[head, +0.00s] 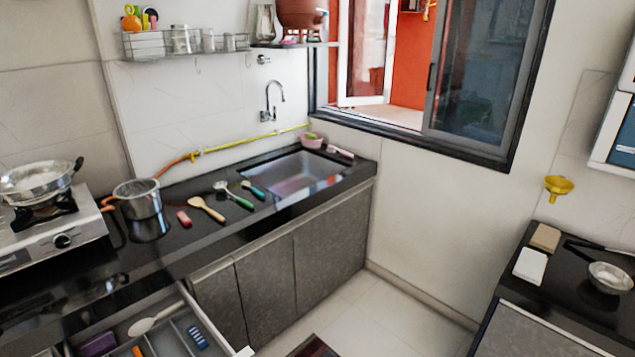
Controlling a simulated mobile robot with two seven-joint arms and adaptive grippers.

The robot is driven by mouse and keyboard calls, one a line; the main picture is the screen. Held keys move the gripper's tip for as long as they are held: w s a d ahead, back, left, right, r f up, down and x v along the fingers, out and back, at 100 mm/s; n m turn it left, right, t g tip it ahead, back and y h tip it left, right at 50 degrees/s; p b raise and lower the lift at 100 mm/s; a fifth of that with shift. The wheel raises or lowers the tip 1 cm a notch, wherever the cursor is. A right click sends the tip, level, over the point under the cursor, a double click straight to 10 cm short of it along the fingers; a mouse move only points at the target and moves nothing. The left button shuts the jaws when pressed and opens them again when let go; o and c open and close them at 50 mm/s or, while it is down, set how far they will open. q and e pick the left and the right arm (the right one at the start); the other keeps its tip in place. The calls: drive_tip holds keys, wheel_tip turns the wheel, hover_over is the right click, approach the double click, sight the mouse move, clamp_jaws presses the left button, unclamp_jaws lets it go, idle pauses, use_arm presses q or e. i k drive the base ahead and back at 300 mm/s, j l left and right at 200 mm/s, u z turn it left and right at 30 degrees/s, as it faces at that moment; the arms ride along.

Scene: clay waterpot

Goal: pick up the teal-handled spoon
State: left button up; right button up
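The teal-handled spoon (253,190) lies on the black counter (175,238), close to the left edge of the sink. Its teal handle points toward the front right and its small pale head is at the back left. A spoon or ladle with a green handle (233,196) lies just left of it, apart from it. A wooden spoon (207,208) lies further left. Neither of my grippers shows in the head view.
A steel pot (138,198) and a stove with a pan (38,182) stand left on the counter. The sink (290,172) is right of the spoons. An open drawer (178,325) with utensils juts out at the bottom left.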

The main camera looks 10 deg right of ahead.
sight(245, 184)
drive_tip(key=i+l+z, duration=0.25)
drive_tip(key=i, duration=0.15)
drive_tip(key=i+l+z, duration=0.2)
drive_tip(key=i, duration=0.15)
drive_tip(key=i+z, duration=0.25)
drive_tip(key=i, duration=0.2)
